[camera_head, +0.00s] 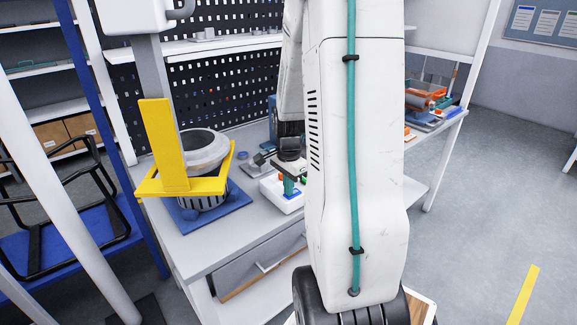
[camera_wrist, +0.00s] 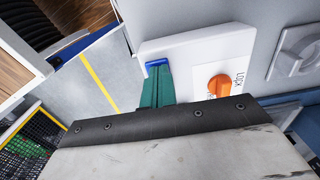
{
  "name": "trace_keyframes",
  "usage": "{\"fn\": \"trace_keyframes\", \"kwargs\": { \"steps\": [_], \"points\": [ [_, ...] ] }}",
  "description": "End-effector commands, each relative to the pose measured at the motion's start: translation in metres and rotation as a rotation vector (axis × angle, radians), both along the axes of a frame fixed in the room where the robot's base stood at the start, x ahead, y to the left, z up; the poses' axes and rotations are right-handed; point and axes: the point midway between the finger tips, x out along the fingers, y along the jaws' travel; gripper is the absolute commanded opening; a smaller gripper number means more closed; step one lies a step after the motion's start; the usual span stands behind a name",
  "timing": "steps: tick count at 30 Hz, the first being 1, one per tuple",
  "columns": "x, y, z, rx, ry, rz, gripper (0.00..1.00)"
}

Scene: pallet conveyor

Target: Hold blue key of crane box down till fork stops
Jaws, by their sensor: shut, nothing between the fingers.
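The crane box is a white box on the bench, seen in the head view (camera_head: 278,199) and in the wrist view (camera_wrist: 195,50). Its blue key (camera_wrist: 156,63) shows as a strip just past my fingertips. An orange knob (camera_wrist: 219,86) marked LOCK sits beside it. My gripper (camera_wrist: 157,72) has green fingers shut together with nothing between them. The tips are at the blue key and seem to touch it; I cannot tell how far it is pressed. In the head view my gripper (camera_head: 289,188) points down at the box. The yellow fork (camera_head: 172,165) surrounds a round grey part.
The round grey part (camera_head: 205,150) stands over a blue base plate (camera_head: 222,212) on the bench. A black pegboard (camera_head: 225,88) rises behind. Orange and blue items (camera_head: 428,98) lie on the bench's right side. My arm hides much of the bench's middle. Open floor lies right.

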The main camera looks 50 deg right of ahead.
Motion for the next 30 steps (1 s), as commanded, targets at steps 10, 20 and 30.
{"fn": "trace_keyframes", "kwargs": {
  "steps": [10, 20, 30],
  "points": [
    [0.000, 0.001, 0.077, -0.007, -0.009, 0.001, 0.00],
    [0.000, 0.001, 0.130, -0.006, -0.008, 0.001, 0.00],
    [0.000, 0.001, 0.137, -0.005, -0.006, 0.001, 0.00]
  ]
}}
